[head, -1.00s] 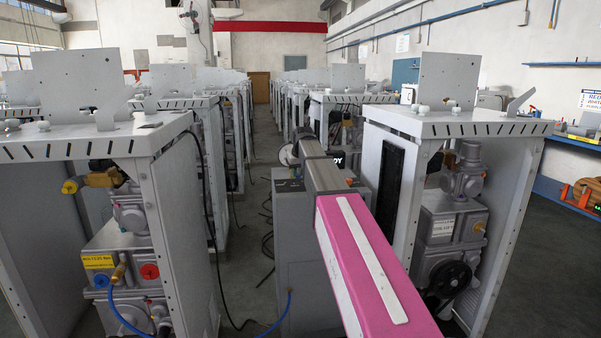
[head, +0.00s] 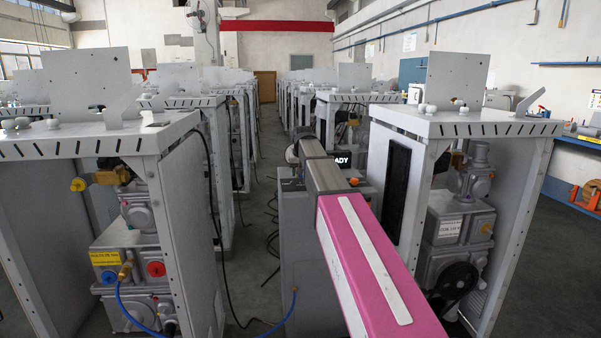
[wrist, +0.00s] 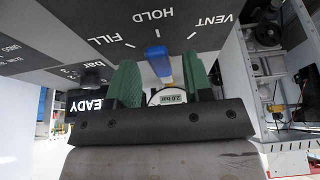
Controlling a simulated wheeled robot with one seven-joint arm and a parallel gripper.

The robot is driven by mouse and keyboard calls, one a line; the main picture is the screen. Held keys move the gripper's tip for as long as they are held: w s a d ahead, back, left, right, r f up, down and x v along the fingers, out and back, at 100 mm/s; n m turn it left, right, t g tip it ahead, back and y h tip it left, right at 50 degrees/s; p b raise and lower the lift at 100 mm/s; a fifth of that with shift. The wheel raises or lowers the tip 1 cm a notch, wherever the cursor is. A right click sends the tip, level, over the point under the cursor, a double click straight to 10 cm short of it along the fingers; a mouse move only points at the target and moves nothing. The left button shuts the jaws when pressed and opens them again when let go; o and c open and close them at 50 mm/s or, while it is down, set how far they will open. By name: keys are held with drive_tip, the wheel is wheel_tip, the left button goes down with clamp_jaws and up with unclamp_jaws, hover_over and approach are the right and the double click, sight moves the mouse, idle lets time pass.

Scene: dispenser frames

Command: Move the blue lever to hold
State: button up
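The blue lever (wrist: 160,63) shows in the wrist view on a dark panel. Its upper end lies close to the HOLD mark (wrist: 157,33), between the FILL and VENT marks. My gripper (wrist: 160,75) has green fingers, one on each side of the lever. The fingers stand apart, with a gap showing on both sides of the lever. A small display below the lever (wrist: 172,98) reads 2.0 bar. In the head view, my arm hides the lever and my gripper cannot be made out. The grey dispenser box (head: 310,240) stands beneath my arm.
Grey machine cabinets (head: 90,140) and (head: 470,125) flank the box closely. A blue hose (head: 293,305) runs along the left. The aisle behind is narrow, with cables on the floor.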

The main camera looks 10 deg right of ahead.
drive_tip(key=shift+r, duration=0.1)
drive_tip(key=v, duration=1)
drive_tip(key=shift+s+r, duration=0.2)
drive_tip(key=shift+r, duration=0.05)
drive_tip(key=shift+s, duration=0.1)
